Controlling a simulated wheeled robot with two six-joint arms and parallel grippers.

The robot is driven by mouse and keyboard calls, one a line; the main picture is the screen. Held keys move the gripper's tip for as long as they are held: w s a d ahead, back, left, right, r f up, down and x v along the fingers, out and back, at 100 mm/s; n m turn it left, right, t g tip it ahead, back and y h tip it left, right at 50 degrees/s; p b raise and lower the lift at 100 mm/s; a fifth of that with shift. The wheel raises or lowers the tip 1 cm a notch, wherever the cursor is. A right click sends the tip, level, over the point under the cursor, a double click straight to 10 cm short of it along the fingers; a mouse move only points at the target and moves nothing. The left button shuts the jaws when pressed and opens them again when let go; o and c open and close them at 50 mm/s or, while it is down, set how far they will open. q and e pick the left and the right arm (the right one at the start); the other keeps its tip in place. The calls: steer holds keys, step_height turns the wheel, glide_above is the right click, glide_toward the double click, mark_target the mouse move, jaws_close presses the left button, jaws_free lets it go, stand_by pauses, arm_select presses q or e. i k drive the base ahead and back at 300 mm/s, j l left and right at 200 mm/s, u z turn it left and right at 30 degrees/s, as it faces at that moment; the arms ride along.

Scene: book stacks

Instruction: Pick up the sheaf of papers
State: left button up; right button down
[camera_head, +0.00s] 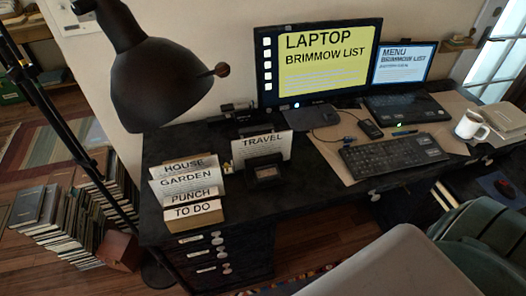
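Several upright papers (183,180) stand in a stepped holder at the desk's front left corner, with headings such as HOUSE, GARDEN, PUNCH and TO DO. One more paper (262,146), headed TRAVEL, stands in a dark holder just right of them. A flat, pale stack (506,120) lies at the desk's right end, beside the mug; I cannot tell if it is paper or a book. I cannot tell which of these is the sheaf. Neither of my grippers is in view.
The dark desk (215,248) carries a monitor (322,62), a laptop (402,105), a keyboard (394,153) and a white mug (469,125). A black lamp (160,85) overhangs the left side. A green chair (485,245) stands at front right. Book stacks (65,220) stand on the floor at left.

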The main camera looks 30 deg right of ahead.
mark_target(242, 149)
steer(key=i+j, duration=0.15)
steer(key=j, duration=0.2)
steer(key=i+j+z, duration=0.2)
steer(key=j, duration=0.3)
steer(key=i+j+z, duration=0.1)
steer(key=j+z, duration=0.15)
steer(key=j, duration=0.2)
steer(key=j+z, duration=0.2)
steer(key=j, duration=0.35)
steer(key=z, duration=0.8)
steer(key=i+j, duration=0.05)
